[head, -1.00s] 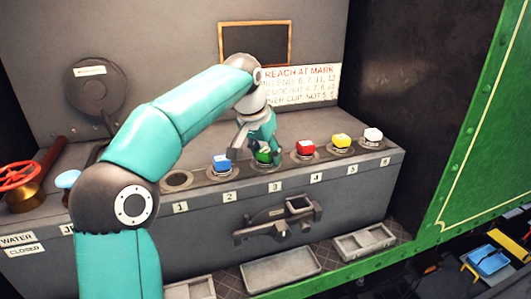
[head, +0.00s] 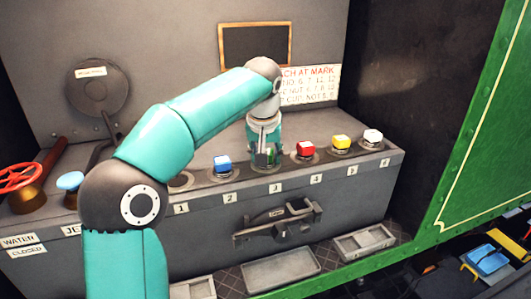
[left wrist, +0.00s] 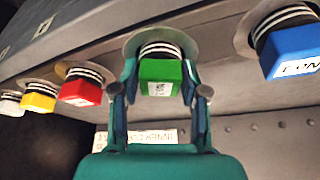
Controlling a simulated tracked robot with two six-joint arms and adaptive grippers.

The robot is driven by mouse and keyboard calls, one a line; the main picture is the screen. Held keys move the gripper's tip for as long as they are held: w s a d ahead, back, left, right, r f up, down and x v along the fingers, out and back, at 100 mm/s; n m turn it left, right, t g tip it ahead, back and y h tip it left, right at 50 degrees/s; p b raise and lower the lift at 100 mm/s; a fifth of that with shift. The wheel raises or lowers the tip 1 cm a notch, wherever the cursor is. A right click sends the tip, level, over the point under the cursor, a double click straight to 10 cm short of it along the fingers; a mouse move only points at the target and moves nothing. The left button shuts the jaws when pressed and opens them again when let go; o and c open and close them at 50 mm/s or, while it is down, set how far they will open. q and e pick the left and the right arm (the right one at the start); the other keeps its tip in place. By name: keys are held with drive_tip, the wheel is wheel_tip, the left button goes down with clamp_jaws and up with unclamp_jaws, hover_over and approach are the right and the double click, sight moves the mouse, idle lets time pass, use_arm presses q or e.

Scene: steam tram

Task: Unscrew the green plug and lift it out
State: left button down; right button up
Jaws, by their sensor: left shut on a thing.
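The green plug (left wrist: 161,76) has a square green head above a ribbed dark and white neck. It sits in a round collar at position 3 on the grey ledge. My left gripper (head: 265,158) points down over it in the head view and hides most of it. In the left wrist view the fingers of my left gripper (left wrist: 160,92) are on both sides of the green head and shut on it. Whether the neck is still threaded in its hole I cannot tell. My right gripper is not in view.
A blue plug (head: 222,163) stands left of the green one. A red plug (head: 305,149), a yellow plug (head: 341,142) and a white plug (head: 373,136) stand to the right. Trays (head: 280,269) lie below the ledge. A red valve wheel (head: 20,176) is far left.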

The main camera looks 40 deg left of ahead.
use_arm(q)
drive_tip(key=shift+r, duration=0.1)
drive_tip(key=shift+r+p, duration=3.7)
drive_tip(key=shift+p, duration=0.05)
